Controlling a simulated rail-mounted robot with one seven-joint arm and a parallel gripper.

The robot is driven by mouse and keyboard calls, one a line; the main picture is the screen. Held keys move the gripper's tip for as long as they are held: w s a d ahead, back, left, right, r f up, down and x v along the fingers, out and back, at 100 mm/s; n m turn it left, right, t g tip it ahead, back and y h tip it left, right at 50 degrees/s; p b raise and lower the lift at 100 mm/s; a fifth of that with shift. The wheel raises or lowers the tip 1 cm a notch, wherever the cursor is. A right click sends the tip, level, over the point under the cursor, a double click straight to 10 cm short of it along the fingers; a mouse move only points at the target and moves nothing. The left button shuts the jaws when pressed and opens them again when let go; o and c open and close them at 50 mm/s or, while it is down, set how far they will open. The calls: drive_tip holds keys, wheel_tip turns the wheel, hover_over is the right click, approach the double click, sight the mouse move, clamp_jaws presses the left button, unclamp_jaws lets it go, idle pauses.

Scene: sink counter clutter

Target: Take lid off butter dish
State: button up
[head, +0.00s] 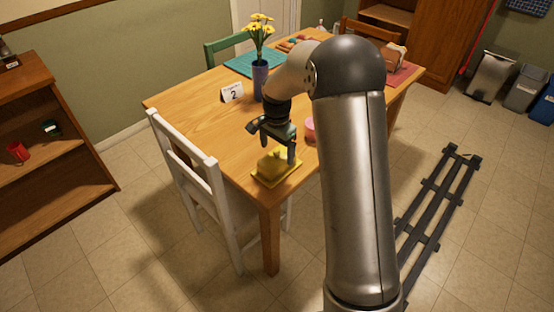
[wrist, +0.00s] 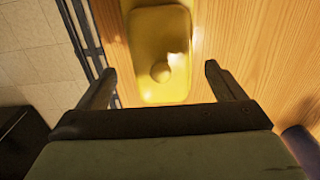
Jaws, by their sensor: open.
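The yellow butter dish (head: 277,170) stands on the near corner of the wooden table, with its lid on. In the wrist view the lid (wrist: 158,35) shows from above, with a round knob (wrist: 161,71) near its close end. My gripper (head: 277,152) is over the dish in the head view and hides part of it. In the wrist view my gripper (wrist: 161,78) is open, with one finger on each side of the knob's line and nothing between them. I cannot tell the exact height of the fingertips above the knob.
A white chair (head: 195,180) stands at the table's left side.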

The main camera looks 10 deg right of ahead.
sight(277, 151)
wheel_tip(277, 151, down, 4)
drive_tip(key=shift+w+f, duration=0.1)
drive_tip(key=shift+f, duration=0.15)
drive_tip(key=c, duration=1.1)
